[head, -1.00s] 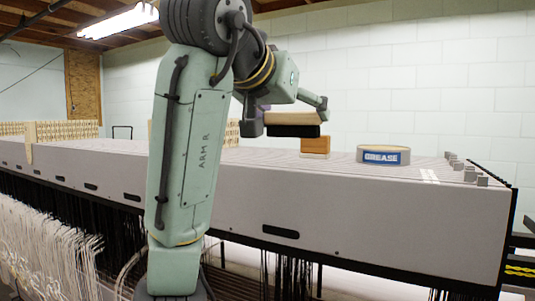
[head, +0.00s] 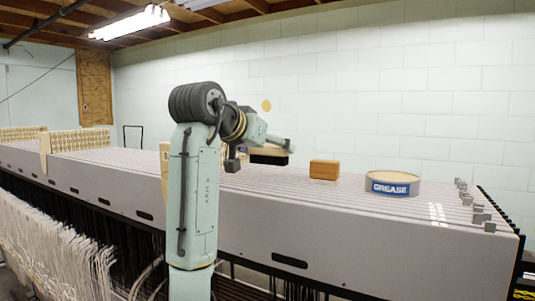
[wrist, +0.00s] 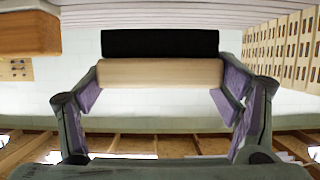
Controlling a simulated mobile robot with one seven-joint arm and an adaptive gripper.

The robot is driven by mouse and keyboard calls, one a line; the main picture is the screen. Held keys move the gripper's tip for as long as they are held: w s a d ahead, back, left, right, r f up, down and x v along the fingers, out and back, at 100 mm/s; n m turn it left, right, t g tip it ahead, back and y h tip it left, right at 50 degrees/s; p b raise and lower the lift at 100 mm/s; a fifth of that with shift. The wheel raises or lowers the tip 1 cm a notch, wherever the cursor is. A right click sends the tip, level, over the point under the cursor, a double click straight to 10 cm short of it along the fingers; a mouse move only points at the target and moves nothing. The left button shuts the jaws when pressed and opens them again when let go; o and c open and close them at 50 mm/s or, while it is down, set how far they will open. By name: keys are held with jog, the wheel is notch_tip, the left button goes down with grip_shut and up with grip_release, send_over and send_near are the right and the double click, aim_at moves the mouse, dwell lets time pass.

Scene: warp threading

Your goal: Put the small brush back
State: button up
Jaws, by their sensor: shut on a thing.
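The small brush (head: 268,158) has a pale wooden back and black bristles. My gripper (head: 262,150) is shut on it and holds it above the grey top of the long machine (head: 400,230), left of the brown block. In the wrist view the brush's wooden back (wrist: 160,73) lies between my gripper's purple-padded fingers (wrist: 160,88), with the black bristles beyond. In the head view the brush is partly hidden by my gripper, and I cannot tell its exact height over the top.
A brown wooden block (head: 324,170) stands on the machine top; it also shows in the wrist view (wrist: 28,33). Right of it is a round grease tin (head: 392,183). Slotted wooden racks (head: 80,140) stand at the far left.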

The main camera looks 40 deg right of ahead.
aim_at(266, 159)
jog(key=shift+f+p, duration=0.3)
jog(key=shift+f, duration=1.15)
jog(key=shift+f, duration=0.15)
jog(key=o, duration=1.2)
jog(key=shift+r, duration=0.2)
jog(key=b+v, duration=0.4)
jog(key=v, duration=0.8)
jog(key=shift+s, duration=0.1)
